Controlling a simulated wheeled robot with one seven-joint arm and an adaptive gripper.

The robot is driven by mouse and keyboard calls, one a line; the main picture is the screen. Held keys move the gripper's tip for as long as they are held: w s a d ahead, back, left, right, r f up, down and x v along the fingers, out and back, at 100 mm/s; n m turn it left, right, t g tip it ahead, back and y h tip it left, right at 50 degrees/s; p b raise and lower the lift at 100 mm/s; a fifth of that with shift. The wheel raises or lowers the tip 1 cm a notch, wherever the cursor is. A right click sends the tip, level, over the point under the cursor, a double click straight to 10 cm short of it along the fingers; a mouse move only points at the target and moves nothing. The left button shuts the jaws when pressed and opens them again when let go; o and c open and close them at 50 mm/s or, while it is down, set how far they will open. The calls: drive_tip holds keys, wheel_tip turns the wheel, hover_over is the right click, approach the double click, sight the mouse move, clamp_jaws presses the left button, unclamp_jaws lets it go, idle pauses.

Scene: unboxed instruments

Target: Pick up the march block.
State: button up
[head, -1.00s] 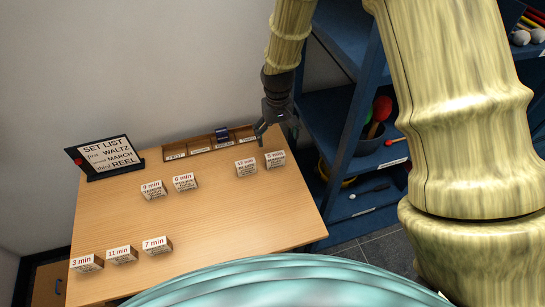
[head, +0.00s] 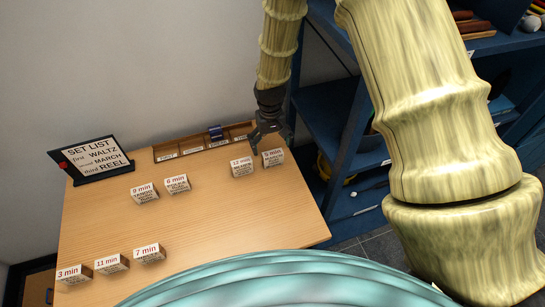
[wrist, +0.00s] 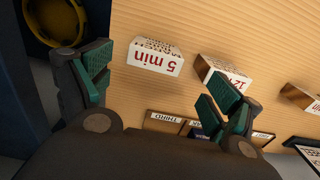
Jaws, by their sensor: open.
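The march block is a small white-faced block (head: 273,158) marked "5 min", at the right end of the wooden table; its top lettering seems to read MARCH in the wrist view (wrist: 155,58). My gripper (head: 269,141) hangs just behind and above it, pointing down. In the wrist view my gripper (wrist: 160,88) is open and empty, its green-padded fingers spread wide. The block appears in the space between and just beyond the fingertips, and neither finger visibly touches it.
A "12 min" block (head: 241,168) stands close to its left. Several other minute-marked blocks stand farther left. A labelled wooden rack (head: 167,153) with a dark blue item (head: 215,132) runs along the back edge, beside a set-list sign (head: 91,157). Blue shelves (head: 335,110) stand to the right.

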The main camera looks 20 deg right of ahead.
sight(273, 152)
drive_tip(key=shift+d+f+p, duration=0.2)
drive_tip(key=shift+f+p, duration=0.4)
drive_tip(key=shift+f, duration=0.35)
drive_tip(key=shift+d+f+p, duration=0.2)
drive_tip(key=shift+f+p, duration=0.35)
drive_tip(key=shift+f, duration=0.4)
drive_tip(key=shift+f+p, duration=0.3)
drive_tip(key=shift+f, duration=0.85)
drive_tip(key=c, duration=1.1)
